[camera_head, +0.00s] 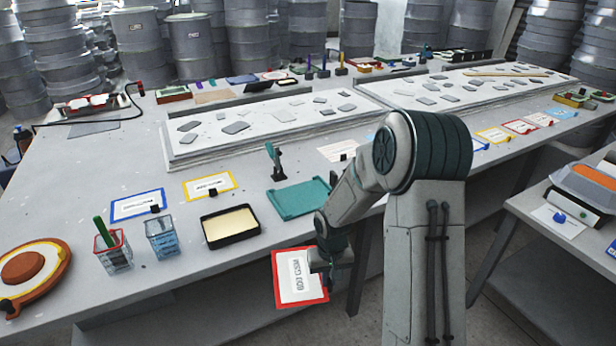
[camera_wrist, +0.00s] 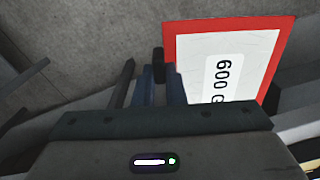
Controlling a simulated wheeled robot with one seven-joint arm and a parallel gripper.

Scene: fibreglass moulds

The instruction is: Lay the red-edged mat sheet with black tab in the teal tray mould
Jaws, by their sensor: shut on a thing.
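The red-edged mat sheet (camera_head: 288,290) is white with a red border and printed lettering. It hangs past the table's front edge in the head view and also shows in the wrist view (camera_wrist: 195,60). My gripper (camera_head: 330,262) is shut on the sheet at its black tab (camera_wrist: 158,66), on the sheet's right side in the head view. The tab is mostly hidden by the gripper in the head view. The teal tray mould (camera_head: 298,199) lies on the table behind and above the sheet in the picture. It looks empty, and my arm partly covers its right end.
Left of the mould are a black tray (camera_head: 208,238) with a cream filling, a yellow-edged sheet (camera_head: 190,190), a blue-edged sheet (camera_head: 117,207), a blue mesh cup (camera_head: 160,240) and a red mesh cup (camera_head: 115,256). A dark green upright tool (camera_head: 275,163) stands behind the mould.

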